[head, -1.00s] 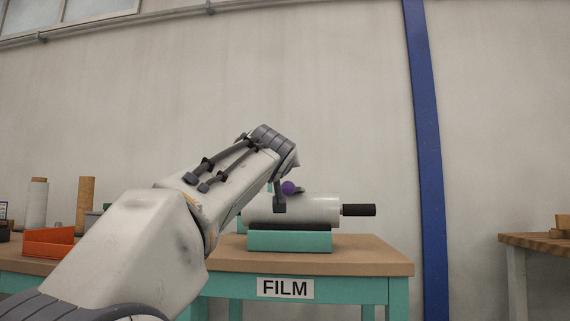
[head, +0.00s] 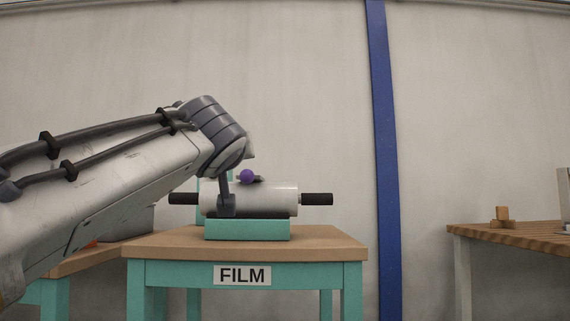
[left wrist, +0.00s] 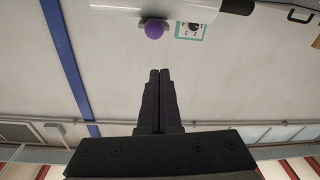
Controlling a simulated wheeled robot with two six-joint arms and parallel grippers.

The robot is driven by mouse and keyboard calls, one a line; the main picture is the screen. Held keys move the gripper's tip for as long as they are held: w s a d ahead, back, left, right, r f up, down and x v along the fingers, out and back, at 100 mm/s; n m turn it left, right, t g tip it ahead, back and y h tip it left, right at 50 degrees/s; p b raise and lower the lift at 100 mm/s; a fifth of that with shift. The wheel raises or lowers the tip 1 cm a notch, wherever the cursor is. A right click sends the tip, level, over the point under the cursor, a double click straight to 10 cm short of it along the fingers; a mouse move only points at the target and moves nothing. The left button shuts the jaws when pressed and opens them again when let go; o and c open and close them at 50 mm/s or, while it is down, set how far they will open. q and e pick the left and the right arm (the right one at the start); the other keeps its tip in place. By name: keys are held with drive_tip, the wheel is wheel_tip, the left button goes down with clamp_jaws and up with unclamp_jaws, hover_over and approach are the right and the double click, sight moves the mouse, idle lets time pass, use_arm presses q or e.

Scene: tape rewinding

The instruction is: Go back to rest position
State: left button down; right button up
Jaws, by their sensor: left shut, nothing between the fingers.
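My left arm comes in from the left in the head view. Its gripper (head: 227,204) hangs downward in front of the left part of a white film roll (head: 270,200) and hides some of it. In the left wrist view the two dark fingers (left wrist: 160,73) are together with nothing between them. The roll (left wrist: 115,4) and a purple ball (left wrist: 154,28) lie beyond the fingertips there, apart from them. In the head view the purple ball (head: 247,176) sits at the top of the roll. My right gripper is not in view.
The roll has black handles at both ends, the right one (head: 317,199) clear of my arm. It rests on a teal stand (head: 247,230) on a table (head: 330,246) labelled FILM. A wooden table (head: 500,232) stands at the right, with a gap between the tables.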

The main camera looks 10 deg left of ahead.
use_arm(q)
drive_tip(key=s+d+f+m+g+h+p, duration=0.1)
drive_tip(key=d+f+m+g+h+p, duration=0.25)
drive_tip(key=d+f+p, duration=0.5)
drive_tip(key=s+d+f+m+g+h+p, duration=0.1)
drive_tip(key=d+f+m+g+h+p, duration=0.4)
drive_tip(key=f, duration=0.6)
drive_tip(key=s+d+f+m+g+y+p, duration=0.15)
drive_tip(key=s+d+f+g+p, duration=0.4)
drive_tip(key=s+f, duration=0.6)
drive_tip(key=s+f+m+g+p, duration=0.2)
drive_tip(key=s+m+g+p, duration=0.15)
drive_tip(key=s, duration=1.05)
wheel_tip(320, 180, up, 36)
drive_tip(key=w+p, duration=0.1)
drive_tip(key=p, duration=3.5)
drive_tip(key=shift+a+r+p, duration=0.2)
drive_tip(key=shift+a+p, duration=0.05)
drive_tip(key=shift+p, duration=0.15)
drive_tip(key=shift+n+g, duration=0.25)
